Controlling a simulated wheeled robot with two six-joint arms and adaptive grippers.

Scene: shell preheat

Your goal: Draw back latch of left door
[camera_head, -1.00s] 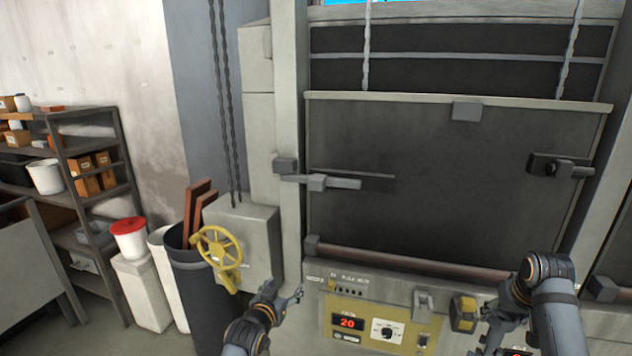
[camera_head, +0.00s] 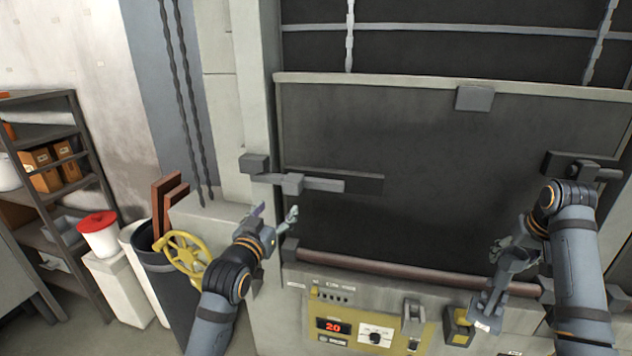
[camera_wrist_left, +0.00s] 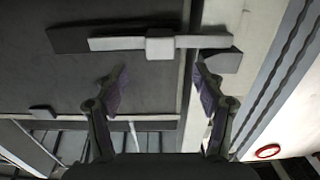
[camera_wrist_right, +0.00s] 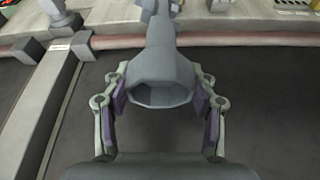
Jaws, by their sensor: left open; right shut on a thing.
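The latch of the left door is a light grey bar (camera_head: 325,185) with a square block (camera_head: 292,184) on it, lying across the door's left edge in front of a dark plate. A grey bracket (camera_head: 253,163) sits at its left end. My left gripper (camera_head: 275,212) is open and empty, just below the block and apart from it. In the left wrist view, the block (camera_wrist_left: 160,46) lies beyond and between the open fingers (camera_wrist_left: 163,78). My right gripper (camera_wrist_right: 162,90) is shut on a grey tool (camera_wrist_right: 160,62) with a wide hollow end, low at the right.
A second latch (camera_head: 580,171) is at the door's right side. A brown rail (camera_head: 390,270) runs under the door, above a yellow control panel (camera_head: 365,330) reading 20. A yellow handwheel (camera_head: 187,254) is at the lower left. Space before the door's middle is clear.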

